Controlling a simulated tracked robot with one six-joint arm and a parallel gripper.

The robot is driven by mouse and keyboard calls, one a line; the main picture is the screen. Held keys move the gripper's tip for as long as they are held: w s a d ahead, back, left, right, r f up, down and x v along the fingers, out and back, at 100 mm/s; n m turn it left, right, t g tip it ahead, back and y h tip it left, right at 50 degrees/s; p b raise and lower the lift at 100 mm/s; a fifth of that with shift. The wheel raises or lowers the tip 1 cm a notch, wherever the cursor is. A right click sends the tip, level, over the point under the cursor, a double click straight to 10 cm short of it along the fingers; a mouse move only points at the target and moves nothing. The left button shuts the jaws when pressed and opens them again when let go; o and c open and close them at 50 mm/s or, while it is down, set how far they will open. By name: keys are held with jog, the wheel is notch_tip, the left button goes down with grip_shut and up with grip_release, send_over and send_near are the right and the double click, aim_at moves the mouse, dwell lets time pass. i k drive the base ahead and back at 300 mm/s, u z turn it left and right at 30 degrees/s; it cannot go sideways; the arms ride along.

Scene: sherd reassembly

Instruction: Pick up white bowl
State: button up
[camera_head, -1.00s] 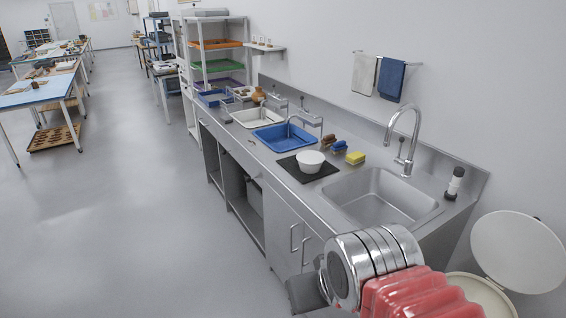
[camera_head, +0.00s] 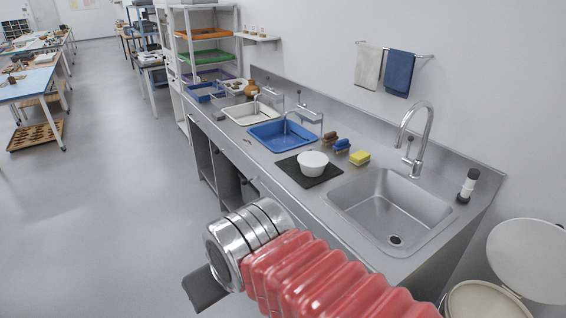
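The white bowl (camera_head: 312,162) stands upright on a black mat (camera_head: 325,177) on the steel counter, between the blue basin and the bare steel sink. My arm reaches in from the bottom of the picture, with a red ribbed sleeve and a metal wrist. A dark grey part at its end (camera_head: 205,289) points down and left, in front of the counter and apart from the bowl. I cannot make out the gripper's two fingers or whether they are open. Nothing touches the bowl except the mat.
A blue basin (camera_head: 282,134) lies left of the bowl, with a white basin (camera_head: 250,112) beyond. Brushes (camera_head: 342,146) and a yellow sponge (camera_head: 360,158) lie behind the bowl. The steel sink (camera_head: 390,207) with a tall tap (camera_head: 424,125) is to the right.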

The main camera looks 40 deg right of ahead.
aim_at(312, 164)
jog(key=z, duration=0.05)
jog(key=i, duration=1.55)
jog(key=z, duration=0.6)
